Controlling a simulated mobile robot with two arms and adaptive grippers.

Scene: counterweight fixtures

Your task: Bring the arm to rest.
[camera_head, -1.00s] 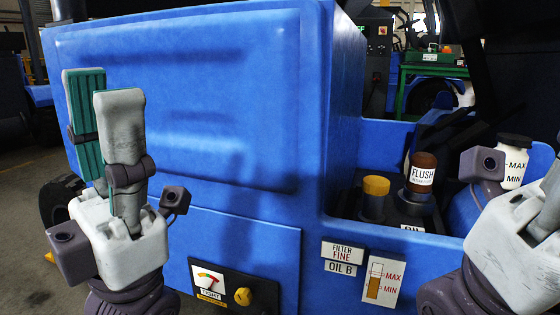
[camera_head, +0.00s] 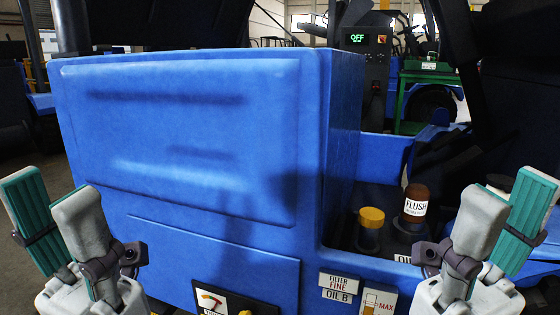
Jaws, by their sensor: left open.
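My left gripper (camera_head: 50,197) is at the lower left, in front of the blue machine body. Its two fingers point up and stand apart, with a teal pad showing on the farther one and nothing between them. My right gripper (camera_head: 508,200) is at the lower right, also with its fingers up and apart and a teal pad showing. It is empty and covers part of the machine's right side. The tip of a white container shows behind it.
The blue machine body (camera_head: 180,130) fills the middle. Its recess at right holds a yellow-capped filler (camera_head: 371,217) and a brown-capped FLUSH bottle (camera_head: 416,203). Labels (camera_head: 338,287) and a gauge (camera_head: 211,303) are on its front. A panel (camera_head: 360,75) reading OFF stands behind.

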